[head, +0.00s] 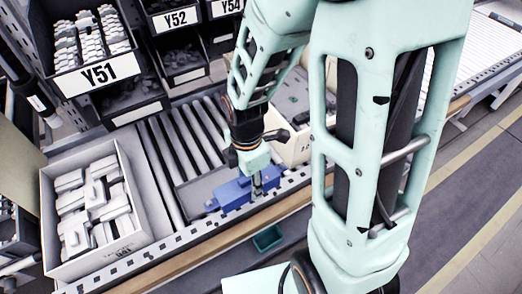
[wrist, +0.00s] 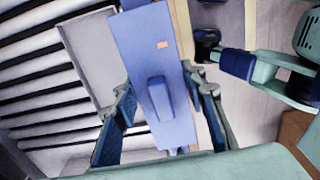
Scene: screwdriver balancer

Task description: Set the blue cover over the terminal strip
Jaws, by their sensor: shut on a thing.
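The blue cover (head: 230,196) is a long flat-topped piece, low at the front edge of the roller conveyor in the head view. In the wrist view the blue cover (wrist: 140,48) runs lengthwise away from me, with a raised grip block and a small orange mark on top. My gripper (head: 257,188) points down onto it. In the wrist view the fingers of my gripper (wrist: 161,95) stand on both sides of the grip block, shut on the cover. I cannot make out the terminal strip. Whether the cover rests on something or hangs just above it is unclear.
A grey tray (wrist: 92,42) lies beside the cover. Another box (head: 292,150) stands behind my arm. Black bins labelled Y51 and Y52 (head: 175,18) are behind. A small green bin (head: 268,238) sits below the front rail.

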